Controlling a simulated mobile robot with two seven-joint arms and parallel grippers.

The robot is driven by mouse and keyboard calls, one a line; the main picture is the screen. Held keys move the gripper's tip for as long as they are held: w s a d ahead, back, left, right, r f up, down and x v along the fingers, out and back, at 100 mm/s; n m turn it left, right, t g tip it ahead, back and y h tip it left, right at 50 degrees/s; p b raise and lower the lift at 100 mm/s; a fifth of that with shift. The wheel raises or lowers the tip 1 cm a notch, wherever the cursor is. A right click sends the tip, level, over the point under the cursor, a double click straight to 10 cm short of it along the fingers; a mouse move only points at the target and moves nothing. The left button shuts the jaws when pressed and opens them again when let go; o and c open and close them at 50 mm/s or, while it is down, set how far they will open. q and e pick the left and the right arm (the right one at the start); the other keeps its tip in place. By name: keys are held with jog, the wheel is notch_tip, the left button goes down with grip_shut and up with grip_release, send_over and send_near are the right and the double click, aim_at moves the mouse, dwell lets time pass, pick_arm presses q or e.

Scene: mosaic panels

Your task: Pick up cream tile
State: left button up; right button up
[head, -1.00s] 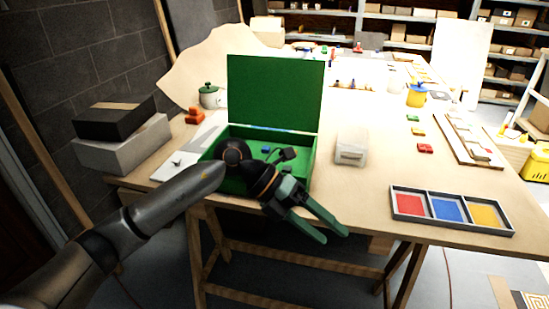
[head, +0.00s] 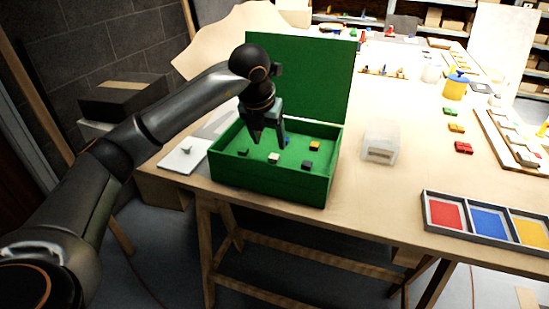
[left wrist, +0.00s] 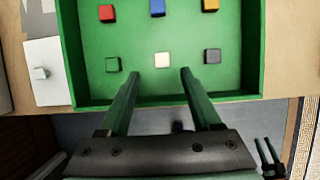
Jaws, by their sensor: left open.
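The cream tile (head: 273,158) lies on the floor of the open green box (head: 270,186). In the left wrist view the cream tile (left wrist: 162,60) sits in the front row, between a green tile (left wrist: 112,64) and a dark grey tile (left wrist: 212,56). My left gripper (head: 267,140) points down over the box, above and just behind the cream tile in the head view. Its fingers (left wrist: 158,72) are open and empty, with the cream tile showing between and beyond their tips.
Red (left wrist: 106,13), blue (left wrist: 157,8) and orange (left wrist: 210,5) tiles form the other row. The box walls and raised green lid (head: 305,75) surround the gripper's space. A translucent container (head: 380,142) stands right of the box; a three-colour tray (head: 432,228) is at the front right.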

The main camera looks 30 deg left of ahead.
aim_at(274, 156)
pick_arm(q)
jog(key=x, duration=0.6)
jog(key=shift+d, duration=0.15)
jog(key=shift+r, duration=0.1)
grip_shut()
dwell(0.3)
